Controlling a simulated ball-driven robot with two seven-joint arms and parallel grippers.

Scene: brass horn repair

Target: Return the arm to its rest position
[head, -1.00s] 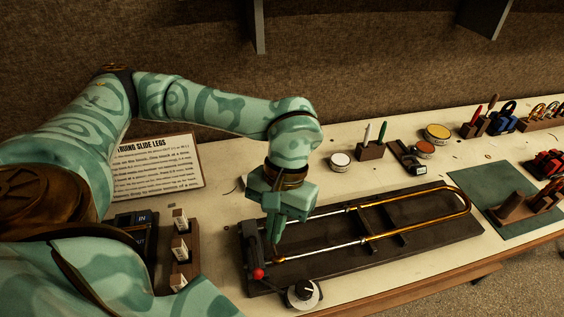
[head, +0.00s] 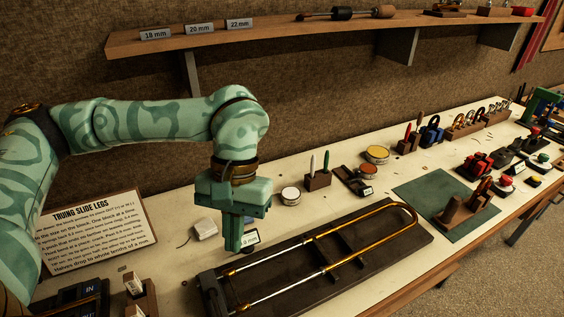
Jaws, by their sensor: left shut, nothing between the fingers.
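My left arm comes in from the left in the head view. Its gripper (head: 233,236) points down with its fingers shut and nothing between them. It hangs above the bench, just behind the left end of the slide block. The brass and silver trombone slide (head: 345,246) lies on the dark block (head: 430,250), apart from the gripper. A small label marked in mm (head: 250,238) is partly hidden behind the fingers. My right gripper is not in view.
An instruction card (head: 97,233) titled "Truing slide legs" leans at the left. Round tins (head: 377,154), a pen holder (head: 318,181) and a green mat (head: 420,192) with wooden blocks stand on the bench (head: 300,222). A shelf (head: 250,32) runs along the wall above.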

